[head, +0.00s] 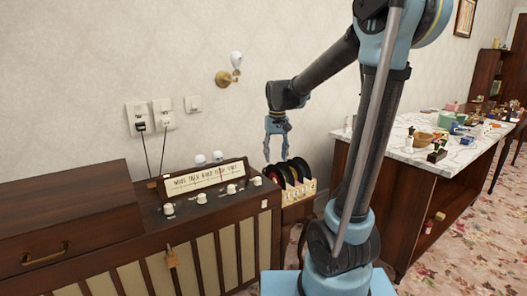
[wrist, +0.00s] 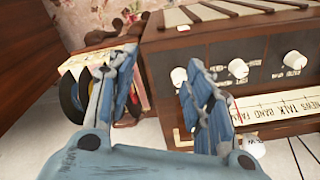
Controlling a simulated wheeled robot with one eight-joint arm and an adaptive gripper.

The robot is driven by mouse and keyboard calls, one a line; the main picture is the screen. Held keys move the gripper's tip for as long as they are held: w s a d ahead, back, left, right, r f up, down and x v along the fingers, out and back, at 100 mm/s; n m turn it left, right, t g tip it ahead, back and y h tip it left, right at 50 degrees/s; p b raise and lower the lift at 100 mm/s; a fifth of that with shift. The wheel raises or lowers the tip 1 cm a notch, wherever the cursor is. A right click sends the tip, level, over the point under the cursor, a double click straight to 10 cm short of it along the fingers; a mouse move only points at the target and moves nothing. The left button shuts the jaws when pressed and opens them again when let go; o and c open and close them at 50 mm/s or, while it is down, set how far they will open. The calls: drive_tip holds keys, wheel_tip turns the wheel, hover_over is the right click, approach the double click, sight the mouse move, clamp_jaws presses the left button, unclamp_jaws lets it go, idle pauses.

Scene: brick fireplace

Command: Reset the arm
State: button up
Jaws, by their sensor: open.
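My gripper (head: 276,146) is blue and hangs from my raised arm, fingers pointing down, in the head view. It is above and just left of a small crate of records (head: 300,190) and beyond the right end of the radio cabinet (head: 207,192). In the wrist view my gripper (wrist: 155,85) has its two fingers spread apart, with nothing between them. The records (wrist: 72,97) show behind the left finger, and the radio's knobs and dial (wrist: 270,108) lie to the right of the right finger.
A marble-topped counter (head: 362,148) crowded with small objects stands at the right. Plugs and cords (head: 140,125) hang on the wall behind the radio. A wall lamp (head: 228,75) is above the gripper's left. Patterned floor shows at the lower right.

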drive_tip(key=s+d+f+t, duration=0.1)
drive_tip(key=s+d+f, duration=0.1)
drive_tip(key=s+d, duration=0.9)
drive_tip(key=s+d+f+m, duration=0.1)
drive_tip(key=s+d+f, duration=0.2)
drive_tip(key=s+f, duration=0.6)
drive_tip(key=s, duration=0.5)
drive_tip(key=shift+d+f+m+t, duration=0.15)
drive_tip(key=shift+m+t, duration=0.25)
drive_tip(key=shift+s, duration=0.1)
drive_tip(key=c, duration=0.3)
